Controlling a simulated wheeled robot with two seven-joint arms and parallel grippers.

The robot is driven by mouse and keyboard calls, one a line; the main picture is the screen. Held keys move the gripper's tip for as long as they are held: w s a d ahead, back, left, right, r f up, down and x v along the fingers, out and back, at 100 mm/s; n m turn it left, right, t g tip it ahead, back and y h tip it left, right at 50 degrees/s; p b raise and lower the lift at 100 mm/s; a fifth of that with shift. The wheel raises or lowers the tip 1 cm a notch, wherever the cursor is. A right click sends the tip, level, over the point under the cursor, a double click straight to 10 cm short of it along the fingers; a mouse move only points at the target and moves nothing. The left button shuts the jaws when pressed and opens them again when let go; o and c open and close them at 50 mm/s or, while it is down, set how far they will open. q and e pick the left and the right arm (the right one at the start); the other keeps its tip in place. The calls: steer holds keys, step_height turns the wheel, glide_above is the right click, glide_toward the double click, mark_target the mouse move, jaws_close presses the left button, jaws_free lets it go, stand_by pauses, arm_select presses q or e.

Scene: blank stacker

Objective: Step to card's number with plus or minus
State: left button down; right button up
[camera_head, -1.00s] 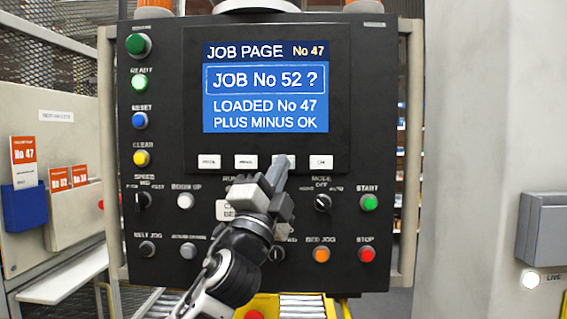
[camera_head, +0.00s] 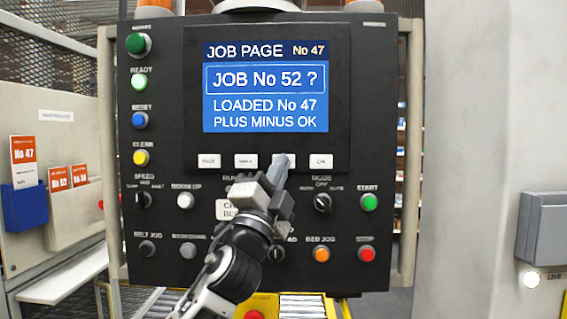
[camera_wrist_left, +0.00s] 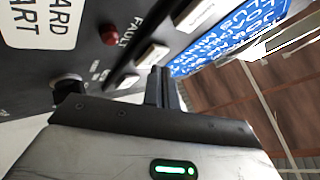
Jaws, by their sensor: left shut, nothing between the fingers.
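The screen (camera_head: 265,87) on the black control panel reads "JOB PAGE No 47", "JOB No 52 ?", "LOADED No 47" and "PLUS MINUS OK". Below it is a row of white keys: the page key (camera_head: 209,161), the minus key (camera_head: 246,161), a third key partly hidden by my gripper, and the OK key (camera_head: 321,161). My left gripper (camera_head: 283,162) is shut and empty, its tips at that third key; I cannot tell if they touch. In the left wrist view the shut fingers (camera_wrist_left: 160,82) reach toward the key row. An orange-topped card (camera_head: 23,152) reading "No 47" stands in a blue holder (camera_head: 24,204).
More orange cards (camera_head: 58,178) stand in a beige pocket at left; their numbers are small. Knobs and coloured buttons surround the keys, including a green start button (camera_head: 369,202) and a red stop button (camera_head: 366,255). A grey box (camera_head: 543,228) is at the right.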

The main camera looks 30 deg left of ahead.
arm_select(q)
steer(key=shift+w+a, duration=0.2)
steer(key=shift+w, duration=0.1)
stand_by(0.6)
stand_by(0.3)
steer(key=shift+s+d, duration=0.4)
steer(key=shift+s, duration=0.25)
steer(key=s+d, duration=0.1)
steer(key=s, duration=0.2)
steer(key=s+d+p, duration=0.1)
steer(key=shift+s+d, duration=0.15)
steer(key=shift+d, duration=0.15)
stand_by(1.8)
